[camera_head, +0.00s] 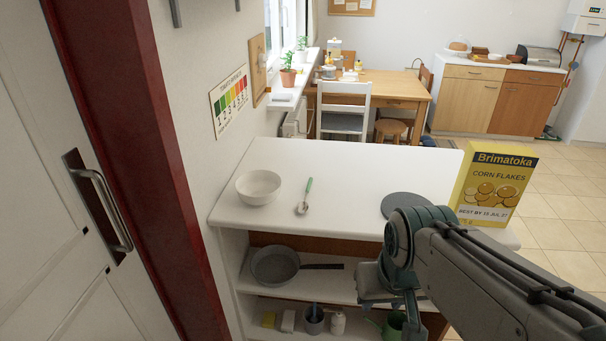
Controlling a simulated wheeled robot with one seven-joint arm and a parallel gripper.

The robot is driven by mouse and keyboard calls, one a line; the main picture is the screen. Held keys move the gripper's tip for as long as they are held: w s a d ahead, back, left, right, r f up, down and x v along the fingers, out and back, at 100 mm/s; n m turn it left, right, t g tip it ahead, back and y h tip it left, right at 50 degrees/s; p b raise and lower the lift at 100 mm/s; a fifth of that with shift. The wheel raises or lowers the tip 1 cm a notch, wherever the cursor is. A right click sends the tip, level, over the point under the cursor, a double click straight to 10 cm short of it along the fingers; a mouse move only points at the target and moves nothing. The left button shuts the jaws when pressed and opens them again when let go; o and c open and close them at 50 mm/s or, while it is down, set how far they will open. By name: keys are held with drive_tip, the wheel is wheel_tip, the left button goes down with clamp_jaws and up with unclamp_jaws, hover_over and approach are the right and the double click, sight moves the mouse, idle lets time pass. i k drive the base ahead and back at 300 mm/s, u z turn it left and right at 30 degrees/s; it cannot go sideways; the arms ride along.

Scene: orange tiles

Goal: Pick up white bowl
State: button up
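The white bowl (258,188) stands upright on the left part of the white counter top (322,164), near the wall. It looks empty. My arm comes in from the lower right, and its end with my gripper (389,302) hangs in front of the counter's front edge, to the right of the bowl and below it in the picture. My gripper is well apart from the bowl. Its fingers are not clear enough to tell whether they are open or shut.
A spoon with a green handle (305,198) lies right of the bowl. A dark round plate (405,205) and a corn flakes box (492,186) are on the counter's right. A pan (275,266) sits on the shelf below. A red door frame (130,150) stands at left.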

sight(259, 187)
drive_tip(key=z, duration=0.05)
drive_tip(key=i, duration=1)
